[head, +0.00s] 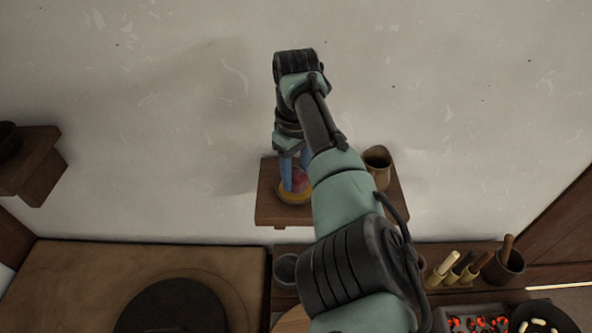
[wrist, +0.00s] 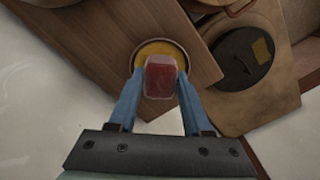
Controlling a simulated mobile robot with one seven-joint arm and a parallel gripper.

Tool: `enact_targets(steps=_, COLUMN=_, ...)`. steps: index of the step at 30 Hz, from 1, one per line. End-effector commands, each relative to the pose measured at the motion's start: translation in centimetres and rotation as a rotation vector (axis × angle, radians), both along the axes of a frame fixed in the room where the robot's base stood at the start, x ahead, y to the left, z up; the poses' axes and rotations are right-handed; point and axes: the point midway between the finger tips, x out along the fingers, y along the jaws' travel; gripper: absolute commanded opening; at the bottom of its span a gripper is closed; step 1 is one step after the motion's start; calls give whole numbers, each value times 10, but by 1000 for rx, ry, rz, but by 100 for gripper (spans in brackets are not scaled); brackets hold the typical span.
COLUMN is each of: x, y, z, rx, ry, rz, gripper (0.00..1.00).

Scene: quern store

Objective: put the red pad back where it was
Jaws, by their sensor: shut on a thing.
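The red pad (head: 299,181) is between the blue fingers of my gripper (head: 294,178), over the small wooden wall shelf (head: 268,207). In the wrist view the pad (wrist: 160,78) is a dull red block, and my gripper (wrist: 160,84) is shut on it. A round dish with a yellow inside (head: 292,198) stands on the shelf right under the pad. In the wrist view the dish (wrist: 160,46) shows behind the pad, which covers part of it. I cannot tell whether the pad touches the dish.
A brown cup (head: 377,166) stands on the shelf's right part, close to my arm. Another wall shelf (head: 30,168) with a dark bowl (head: 8,140) is at left. Below are a round dark quern stone (head: 172,308), a grey cup (head: 286,267), tool holders (head: 503,268) and glowing coals (head: 480,323).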

Motion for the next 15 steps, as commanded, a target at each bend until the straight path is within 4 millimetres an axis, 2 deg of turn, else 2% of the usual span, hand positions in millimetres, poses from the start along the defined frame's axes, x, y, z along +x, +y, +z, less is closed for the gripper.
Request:
enact_targets(steps=2, x=0, y=0, z=-3, rx=0, ry=0, rz=0, gripper=4)
enact_targets(steps=3, x=0, y=0, z=-3, rx=0, ry=0, rz=0, gripper=54)
enact_targets(steps=7, x=0, y=0, z=-2, rx=0, ry=0, rz=0, gripper=78)
enact_targets(steps=15, x=0, y=0, z=-2, rx=0, ry=0, rz=0, gripper=79)
